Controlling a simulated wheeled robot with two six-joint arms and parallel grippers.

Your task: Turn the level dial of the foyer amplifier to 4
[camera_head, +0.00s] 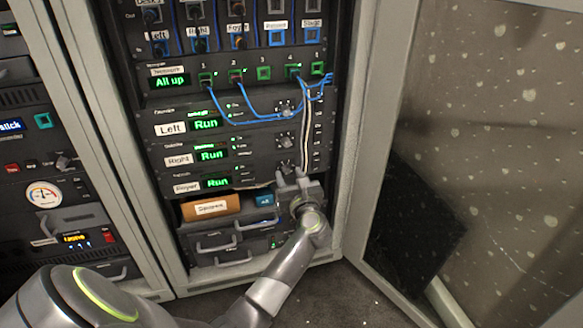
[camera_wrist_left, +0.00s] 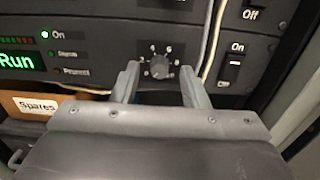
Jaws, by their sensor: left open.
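The foyer amplifier (camera_head: 218,183) is the lowest of three stacked units in the middle rack, with a label reading "Foyer" and a green "Run" display. Its level dial (camera_head: 286,167) is a small dark knob at the unit's right part. In the left wrist view the dial (camera_wrist_left: 158,68) shows with pale marks around it; its exact setting is too small to read. My left gripper (camera_head: 291,177) is open at the dial. In the wrist view its fingers (camera_wrist_left: 159,82) stand left and right of the knob, with gaps visible. My right gripper is out of view.
White and blue cables (camera_head: 305,130) hang just right of the dials. A rocker switch (camera_wrist_left: 235,63) sits right of the dial. Below are a brown "Spares" box (camera_head: 211,207) and drawers with handles (camera_head: 216,243). An open rack door (camera_head: 480,150) stands at the right.

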